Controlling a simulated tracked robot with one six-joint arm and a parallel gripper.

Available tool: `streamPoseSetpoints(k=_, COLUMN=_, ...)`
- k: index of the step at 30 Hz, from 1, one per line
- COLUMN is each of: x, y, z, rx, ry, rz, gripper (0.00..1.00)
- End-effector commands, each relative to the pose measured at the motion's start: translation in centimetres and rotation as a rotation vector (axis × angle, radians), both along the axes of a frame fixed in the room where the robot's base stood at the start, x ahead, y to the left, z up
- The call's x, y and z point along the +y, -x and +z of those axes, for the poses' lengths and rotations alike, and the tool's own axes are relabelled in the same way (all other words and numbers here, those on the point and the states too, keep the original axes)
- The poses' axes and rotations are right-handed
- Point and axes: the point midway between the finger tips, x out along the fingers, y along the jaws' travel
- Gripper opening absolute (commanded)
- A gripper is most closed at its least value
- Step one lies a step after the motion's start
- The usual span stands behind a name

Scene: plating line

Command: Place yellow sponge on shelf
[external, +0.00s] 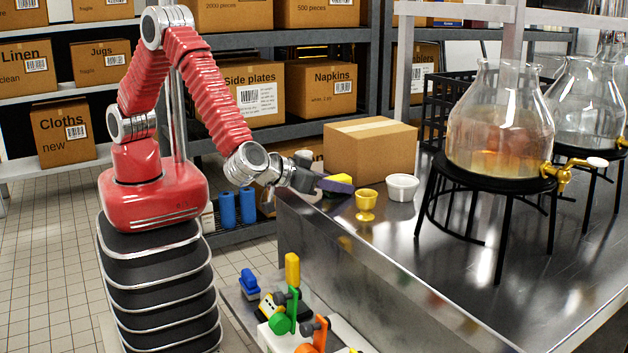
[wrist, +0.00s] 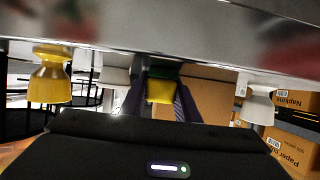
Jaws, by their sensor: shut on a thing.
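The yellow sponge (external: 341,178) is at the tip of my gripper (external: 325,185), low over the near left part of the steel counter (external: 390,235). In the wrist view, which looks upside down, the sponge (wrist: 160,91) shows a yellow part and a dark green part between the two dark fingers. My gripper (wrist: 158,103) is shut on it. The fingers hide its sides. Whether the sponge touches the counter is hard to tell. Grey metal shelves (external: 290,131) with boxes stand behind my arm.
Beside the sponge stand a yellow cup (external: 366,204), a white bowl (external: 402,187), a pale cup (external: 303,158) and a cardboard box (external: 370,155). Glass dispensers (external: 498,125) on black stands fill the right side.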

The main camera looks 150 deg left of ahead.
Motion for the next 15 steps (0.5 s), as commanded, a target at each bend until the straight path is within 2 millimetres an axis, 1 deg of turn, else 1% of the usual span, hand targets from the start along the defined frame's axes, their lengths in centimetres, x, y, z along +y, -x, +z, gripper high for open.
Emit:
streamPoseSetpoints(k=13, x=0.0, y=0.0, z=-0.9, rx=0.002, ry=0.003, rz=0.0, gripper=0.07)
streamPoseSetpoints(k=14, x=0.0, y=0.0, z=-0.9, rx=0.002, ry=0.003, rz=0.0, gripper=0.3)
streamPoseSetpoints(k=15, x=0.0, y=0.1, z=-1.0, rx=0.002, ry=0.004, rz=0.0, gripper=0.33)
